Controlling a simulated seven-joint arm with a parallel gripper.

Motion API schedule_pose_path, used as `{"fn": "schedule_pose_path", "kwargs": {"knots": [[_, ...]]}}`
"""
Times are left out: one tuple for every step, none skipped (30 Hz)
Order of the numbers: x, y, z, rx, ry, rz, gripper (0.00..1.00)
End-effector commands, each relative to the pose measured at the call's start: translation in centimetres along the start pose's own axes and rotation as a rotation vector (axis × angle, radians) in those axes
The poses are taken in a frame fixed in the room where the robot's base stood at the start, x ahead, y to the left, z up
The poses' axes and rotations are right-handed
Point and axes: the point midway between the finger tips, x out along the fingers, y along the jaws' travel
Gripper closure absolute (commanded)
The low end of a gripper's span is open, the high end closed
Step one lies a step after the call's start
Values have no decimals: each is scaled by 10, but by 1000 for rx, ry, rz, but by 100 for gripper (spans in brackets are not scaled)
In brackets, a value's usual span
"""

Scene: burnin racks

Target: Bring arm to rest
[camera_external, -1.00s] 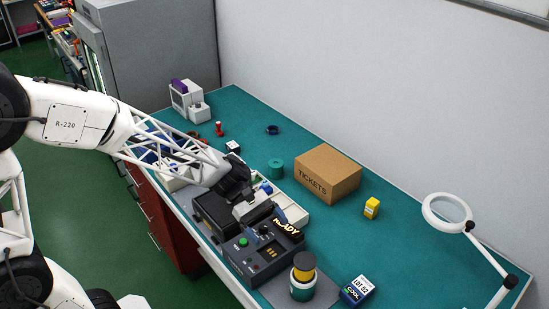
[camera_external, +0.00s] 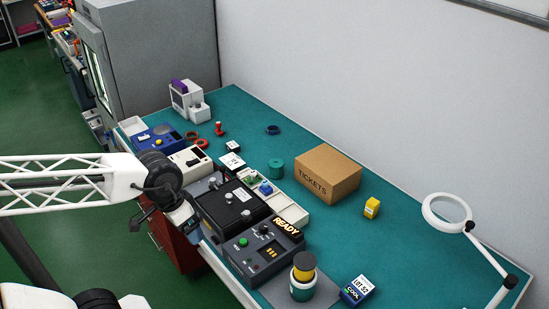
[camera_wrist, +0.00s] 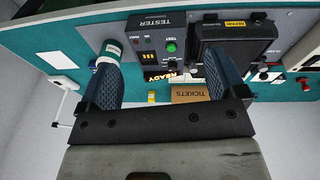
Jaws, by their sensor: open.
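My gripper (camera_external: 150,216) is at the front left edge of the bench, left of the black box, with its dark fingers angled down and partly hidden by the wrist. In the wrist view my gripper (camera_wrist: 163,72) has its two blue-grey fingers spread apart with nothing between them. The black box (camera_external: 236,205) sits on the bench with its lid down, apart from my gripper. The tester (camera_external: 262,262) beside it shows a lit READY sign and a green button; it also shows in the wrist view (camera_wrist: 146,22).
A blue device (camera_external: 160,142) is at the far left. The bench's right half is mostly clear.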

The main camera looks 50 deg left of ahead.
Motion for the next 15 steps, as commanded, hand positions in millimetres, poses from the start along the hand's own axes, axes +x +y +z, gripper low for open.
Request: {"fn": "schedule_pose_path", "kwargs": {"knots": [[-4, -3, 3, 32, 19, -20, 10], [-5, -4, 4, 49, 27, -31, 10], [-6, -6, 5, 68, 35, -43, 10], [-7, -7, 5, 78, 40, -49, 10], [-8, -8, 6, 86, 44, -55, 10], [-8, -9, 6, 92, 47, -59, 10], [-8, -9, 6, 95, 48, -61, 10], [-8, -9, 6, 96, 49, -62, 10], [-8, -9, 6, 97, 49, -62, 10], [-8, -9, 6, 96, 48, -62, 10], [-8, -9, 6, 96, 48, -61, 10], [-8, -9, 6, 96, 48, -61, 10], [-8, -9, 6, 95, 48, -61, 10], [-8, -9, 6, 95, 48, -61, 10], [-8, -9, 6, 95, 48, -61, 10]]}}
